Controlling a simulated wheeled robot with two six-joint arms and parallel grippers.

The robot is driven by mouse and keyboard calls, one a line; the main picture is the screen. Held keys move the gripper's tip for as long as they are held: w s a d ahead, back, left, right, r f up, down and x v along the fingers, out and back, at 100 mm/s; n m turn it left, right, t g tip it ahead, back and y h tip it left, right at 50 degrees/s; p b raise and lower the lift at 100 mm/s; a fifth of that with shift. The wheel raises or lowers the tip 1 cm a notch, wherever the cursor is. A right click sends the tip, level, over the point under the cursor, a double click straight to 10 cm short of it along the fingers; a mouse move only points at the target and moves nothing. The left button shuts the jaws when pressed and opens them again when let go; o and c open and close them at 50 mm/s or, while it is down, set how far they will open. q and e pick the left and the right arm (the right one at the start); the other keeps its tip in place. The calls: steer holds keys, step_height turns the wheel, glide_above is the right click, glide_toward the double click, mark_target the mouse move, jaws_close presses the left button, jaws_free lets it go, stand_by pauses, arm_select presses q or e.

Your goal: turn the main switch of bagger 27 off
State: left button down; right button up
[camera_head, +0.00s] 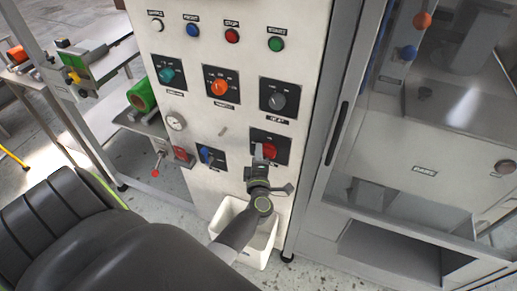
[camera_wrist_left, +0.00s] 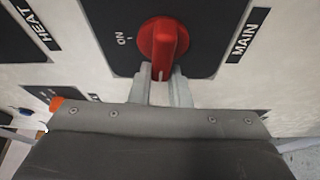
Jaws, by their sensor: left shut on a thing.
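The main switch is a red knob (camera_wrist_left: 163,42) on a black plate (camera_wrist_left: 215,25), with a MAIN label (camera_wrist_left: 246,42) beside it in the left wrist view. In the head view the knob (camera_head: 270,151) sits low on the white cabinet front. My left gripper (camera_wrist_left: 160,88) is shut on the knob's bar, one finger on each side; it also shows in the head view (camera_head: 259,156). The bar lies crosswise to the direction of the ON mark (camera_wrist_left: 121,39), and its white-lined end is between my fingers. Any OFF mark is hidden. My right gripper is not in view.
Other controls on the cabinet are a teal knob (camera_head: 166,74), an orange knob (camera_head: 219,87), a grey knob (camera_head: 278,101) and a blue switch (camera_head: 206,155). Push buttons line the top. A white bin (camera_head: 264,247) stands below my gripper. A glazed cabinet (camera_head: 425,172) stands right.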

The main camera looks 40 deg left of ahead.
arm_select(q)
steer(key=shift+d+f+n+p, duration=0.1)
steer(key=shift+f+n+p, duration=0.2)
steer(key=shift+n, duration=0.1)
stand_by(0.3)
steer(key=c, duration=1.6)
jaws_free()
steer(key=shift+o, duration=1.2)
steer(key=shift+d+r, duration=0.1)
